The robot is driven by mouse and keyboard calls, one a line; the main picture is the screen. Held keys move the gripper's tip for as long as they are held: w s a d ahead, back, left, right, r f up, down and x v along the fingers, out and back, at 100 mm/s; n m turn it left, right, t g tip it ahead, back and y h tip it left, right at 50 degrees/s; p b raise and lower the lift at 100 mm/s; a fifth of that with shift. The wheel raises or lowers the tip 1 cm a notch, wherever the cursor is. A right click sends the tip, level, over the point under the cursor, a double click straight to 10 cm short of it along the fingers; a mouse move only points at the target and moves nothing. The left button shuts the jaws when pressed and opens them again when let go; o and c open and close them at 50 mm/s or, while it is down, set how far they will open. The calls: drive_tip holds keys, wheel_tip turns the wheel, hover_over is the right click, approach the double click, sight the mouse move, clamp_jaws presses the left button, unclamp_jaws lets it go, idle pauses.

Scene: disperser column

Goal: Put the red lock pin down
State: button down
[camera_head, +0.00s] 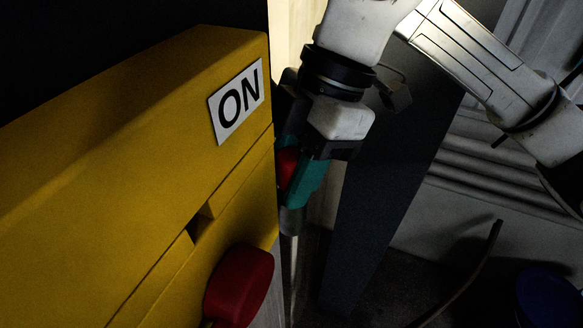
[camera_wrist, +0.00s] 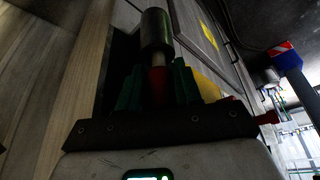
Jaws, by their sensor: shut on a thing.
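My gripper (camera_head: 303,180) points down beside the right end of the yellow box (camera_head: 110,150), its teal fingers shut on the red lock pin (camera_head: 287,164). A grey metal cylinder (camera_head: 292,220) shows just below the fingertips; it seems to be part of the pin. In the wrist view the pin's red part (camera_wrist: 157,84) sits between the dark green fingers (camera_wrist: 157,76), with the dark cylinder (camera_wrist: 155,30) beyond them. The fingers hide much of the red part. I cannot tell whether the pin's far end touches anything.
The yellow box carries a white ON label (camera_head: 237,101) and a red knob (camera_head: 238,285) at its lower right. A dark upright panel (camera_head: 385,190) stands right of my gripper. A blue round object (camera_head: 548,298) is at the lower right. The floor is dim.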

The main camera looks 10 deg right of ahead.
drive_tip(key=c, duration=1)
unclamp_jaws()
drive_tip(key=shift+c, duration=0.2)
drive_tip(key=shift+r, duration=0.1)
drive_tip(key=shift+r+p, duration=0.35)
drive_tip(key=b+v, duration=0.1)
drive_tip(key=v, duration=1.1)
drive_tip(key=shift+r, duration=0.2)
